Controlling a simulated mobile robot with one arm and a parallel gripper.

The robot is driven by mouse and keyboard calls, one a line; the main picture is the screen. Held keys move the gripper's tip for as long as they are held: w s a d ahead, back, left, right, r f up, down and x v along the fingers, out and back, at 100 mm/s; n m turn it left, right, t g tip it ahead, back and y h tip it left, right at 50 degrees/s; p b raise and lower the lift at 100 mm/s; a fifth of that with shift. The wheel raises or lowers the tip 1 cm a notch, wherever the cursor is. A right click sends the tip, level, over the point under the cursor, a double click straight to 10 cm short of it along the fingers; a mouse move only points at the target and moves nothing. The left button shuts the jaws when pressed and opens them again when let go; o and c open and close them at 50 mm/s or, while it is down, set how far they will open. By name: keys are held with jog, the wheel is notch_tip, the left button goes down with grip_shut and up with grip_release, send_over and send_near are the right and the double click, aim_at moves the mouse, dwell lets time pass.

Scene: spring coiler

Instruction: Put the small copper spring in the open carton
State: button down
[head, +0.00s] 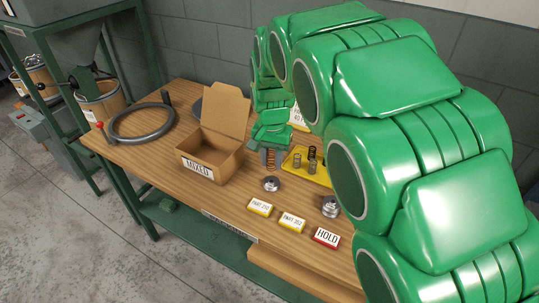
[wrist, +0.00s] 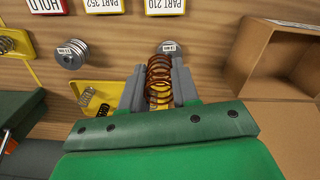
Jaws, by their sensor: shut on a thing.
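My gripper (wrist: 158,84) is shut on the copper spring (wrist: 159,68); its grey fingers press on both sides of the coils. In the head view my gripper (head: 268,160) is just left of the yellow tray, with the copper spring (head: 271,155) partly hidden between the fingers. I cannot tell how high the spring is above the table. The open carton (head: 229,167), brown with a label reading MIXED, stands left of my gripper in the head view, its back flap raised. In the wrist view the carton (wrist: 255,62) is at the right, apart from the spring.
The yellow tray (head: 321,179) holds several dark and grey springs. Two metal discs (head: 271,184) (head: 331,206) and tags for PART 210 (head: 260,207), PART 352 (head: 292,222) and HOLD (head: 326,238) lie in front.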

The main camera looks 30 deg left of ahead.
jog(key=shift+s+a+r, duration=0.15)
jog(key=shift+s+a, duration=0.1)
jog(key=shift+a, duration=0.1)
jog(key=s+a, duration=0.5)
jog(key=a, duration=0.6)
send_near(218, 157)
jog(key=shift+s+d+f, duration=1.35)
jog(key=shift+s+d, duration=0.2)
jog(key=shift+d, duration=0.05)
jog(key=shift+f, duration=0.1)
jog(key=shift+a+f, duration=0.1)
jog(key=shift+f, duration=0.05)
jog(key=shift+w+f, duration=0.1)
jog(key=shift+f, duration=1.4)
jog(key=c, duration=0.8)
grip_release()
jog(key=shift+f, duration=0.1)
